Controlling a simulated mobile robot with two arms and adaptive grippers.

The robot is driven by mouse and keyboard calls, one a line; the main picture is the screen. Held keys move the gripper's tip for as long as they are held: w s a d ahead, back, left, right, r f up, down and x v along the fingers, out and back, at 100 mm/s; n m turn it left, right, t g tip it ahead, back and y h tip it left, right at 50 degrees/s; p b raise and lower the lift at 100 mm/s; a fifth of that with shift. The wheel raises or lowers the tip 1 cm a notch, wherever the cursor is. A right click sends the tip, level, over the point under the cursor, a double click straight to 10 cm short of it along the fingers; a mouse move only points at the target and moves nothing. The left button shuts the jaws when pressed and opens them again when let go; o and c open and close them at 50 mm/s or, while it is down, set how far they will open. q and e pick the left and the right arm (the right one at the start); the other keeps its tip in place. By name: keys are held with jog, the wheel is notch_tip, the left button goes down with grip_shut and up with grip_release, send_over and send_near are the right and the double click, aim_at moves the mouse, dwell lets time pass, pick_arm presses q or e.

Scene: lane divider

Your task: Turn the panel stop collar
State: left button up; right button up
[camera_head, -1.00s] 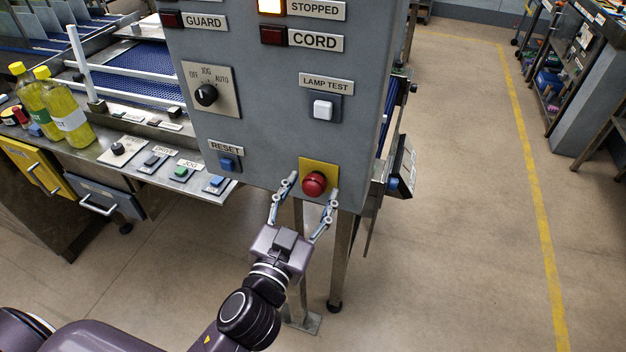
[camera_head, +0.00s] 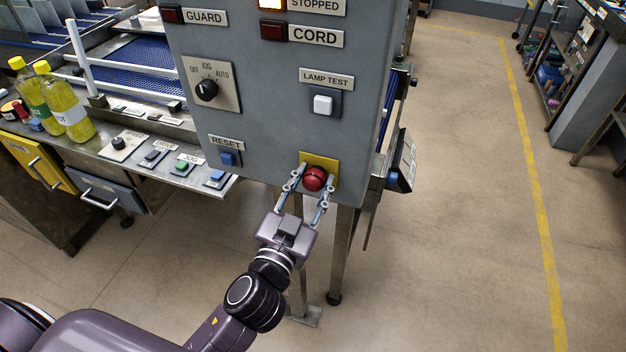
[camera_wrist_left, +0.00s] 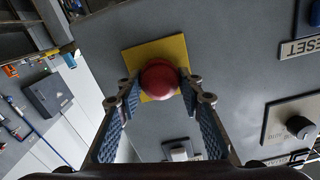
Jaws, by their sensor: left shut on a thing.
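The panel stop is a red mushroom button (camera_head: 315,179) on a yellow plate (camera_head: 331,161) at the lower part of the grey panel (camera_head: 270,125). In the left wrist view the red button (camera_wrist_left: 159,79) sits between my fingertips, in front of its yellow plate (camera_wrist_left: 149,52). My left gripper (camera_head: 308,187) comes from below and is shut on the button, one finger at each side. The collar behind the red cap is hidden in both views. My right gripper is in neither view.
The panel also carries a rotary selector (camera_head: 206,90), a blue reset button (camera_head: 228,158) and a white lamp test button (camera_head: 323,104). A steel ledge with small controls (camera_head: 180,168) and yellow bottles (camera_head: 70,110) stand to the left. Open floor lies to the right.

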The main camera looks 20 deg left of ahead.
pick_arm(q)
jog(key=m, duration=0.3)
jog(key=shift+p, duration=0.4)
jog(key=shift+d+m+p, duration=0.1)
jog(key=shift+m+p, duration=0.25)
jog(key=shift+m, duration=1.65)
jog(key=o, duration=1.2)
